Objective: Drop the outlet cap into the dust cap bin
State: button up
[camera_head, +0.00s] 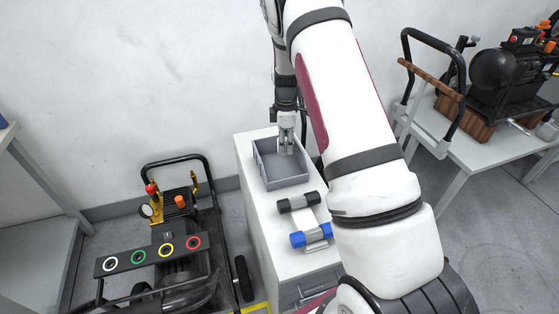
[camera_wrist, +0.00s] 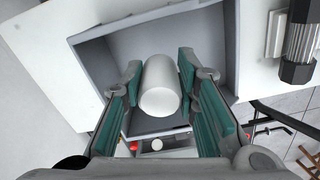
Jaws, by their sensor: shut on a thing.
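The outlet cap (camera_wrist: 160,98) is a plain white cylinder between my gripper's green-padded fingers in the wrist view. My gripper (camera_wrist: 161,70) is shut on it. The dust cap bin (camera_wrist: 88,62) is a grey, open-topped box below and around the cap in that view. In the head view, my gripper (camera_head: 286,146) points down over the back part of the bin (camera_head: 288,184). The cap is small there and hard to tell from the fingertips. I cannot tell how far the cap is above the bin floor. The visible bin floor looks empty.
The bin stands on a white cabinet (camera_head: 252,195). In front of it lies a fitting with black and blue ends (camera_head: 311,234). A pressure washer (camera_head: 174,250) stands on the floor at left. Another machine (camera_head: 493,75) sits on a table at right. The wall is close behind.

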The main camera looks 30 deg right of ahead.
jog(key=shift+f, duration=0.35)
jog(key=o, duration=0.9)
notch_tip(320, 180, up, 12)
jog(key=shift+f, duration=0.15)
jog(key=shift+r, duration=0.2)
